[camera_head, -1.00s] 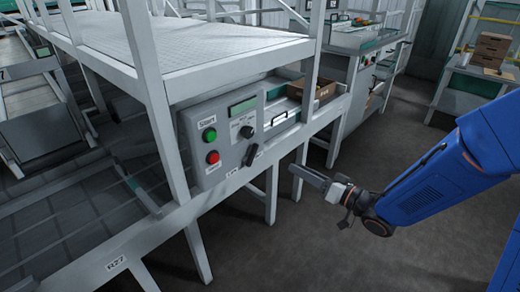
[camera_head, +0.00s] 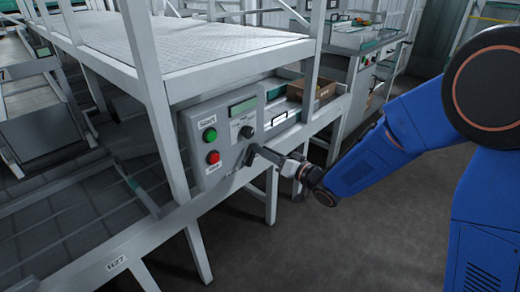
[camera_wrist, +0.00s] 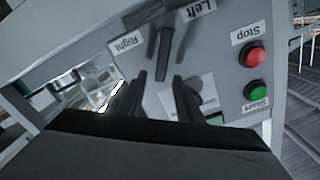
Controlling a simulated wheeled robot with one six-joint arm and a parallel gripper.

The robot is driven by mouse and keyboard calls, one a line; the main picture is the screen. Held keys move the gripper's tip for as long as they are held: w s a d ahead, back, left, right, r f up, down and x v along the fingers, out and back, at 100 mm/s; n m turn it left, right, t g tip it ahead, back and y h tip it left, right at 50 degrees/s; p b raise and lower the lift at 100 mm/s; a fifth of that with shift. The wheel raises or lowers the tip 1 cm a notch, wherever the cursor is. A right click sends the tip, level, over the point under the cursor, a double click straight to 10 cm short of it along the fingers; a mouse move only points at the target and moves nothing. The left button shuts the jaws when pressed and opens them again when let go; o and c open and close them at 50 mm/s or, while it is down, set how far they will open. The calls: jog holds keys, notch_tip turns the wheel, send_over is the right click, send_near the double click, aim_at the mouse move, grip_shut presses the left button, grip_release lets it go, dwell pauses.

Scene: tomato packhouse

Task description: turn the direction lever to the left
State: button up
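The direction lever (camera_wrist: 166,52) is a dark bar on the grey control panel (camera_wrist: 228,62). The wrist view shows the panel upside down, with the lever between the "Right" label (camera_wrist: 127,43) and the "Left" label (camera_wrist: 197,10). My gripper (camera_wrist: 160,80) is open, one finger on each side of the lever's near end. Whether either finger touches it cannot be told. In the head view my gripper (camera_head: 258,151) is at the panel's lower right and largely covers the lever.
A green start button (camera_head: 210,135), a red stop button (camera_head: 213,157) and a black knob (camera_head: 246,132) are on the same panel. A white frame post (camera_head: 156,110) stands left of it. A cardboard box (camera_head: 312,90) sits on the shelf behind. The floor in front is clear.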

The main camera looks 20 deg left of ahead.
jog(key=shift+x, duration=1.3)
grip_shut()
